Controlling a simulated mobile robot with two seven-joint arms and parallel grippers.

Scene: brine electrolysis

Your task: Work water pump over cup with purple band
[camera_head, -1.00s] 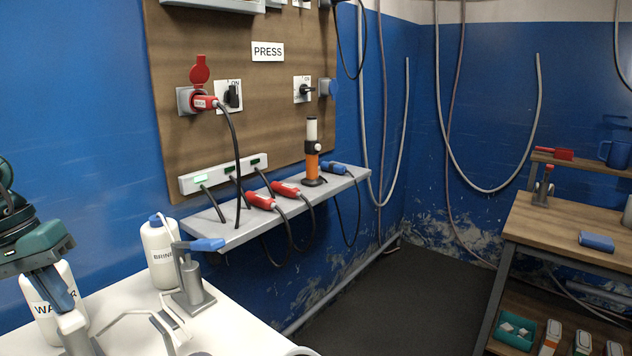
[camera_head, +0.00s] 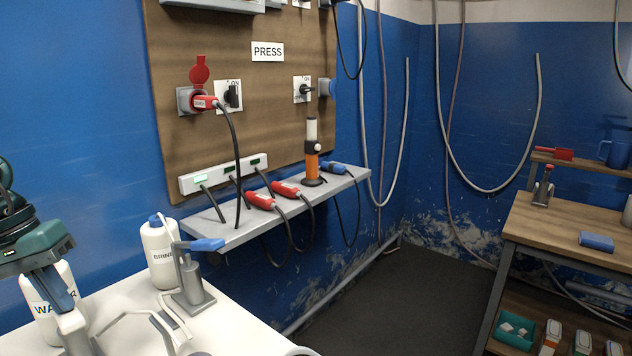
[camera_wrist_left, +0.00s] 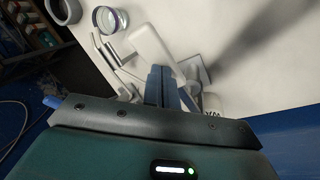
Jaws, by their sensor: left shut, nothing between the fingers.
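The white water bottle (camera_head: 42,318) stands at the left of the white table, partly hidden by my left gripper (camera_head: 68,308). Its grey pump (camera_head: 75,332) is below my fingertips, with a curved spout (camera_head: 125,318) reaching right over the table. The fingers are shut and empty, pointing down at the pump; whether they touch it I cannot tell. In the left wrist view my shut fingers (camera_wrist_left: 161,80) lie over the pump (camera_wrist_left: 150,45). A clear glass cup (camera_wrist_left: 110,18) stands beyond them, its band hard to make out. A purplish rim (camera_head: 200,353) shows at the head view's bottom edge.
The brine bottle (camera_head: 161,262) and a grey pump with a blue lever (camera_head: 207,245) stand right of my gripper. Above is a wall shelf (camera_head: 225,232) with red plugs (camera_head: 262,200) and cables. A wooden bench (camera_head: 570,235) is at the right.

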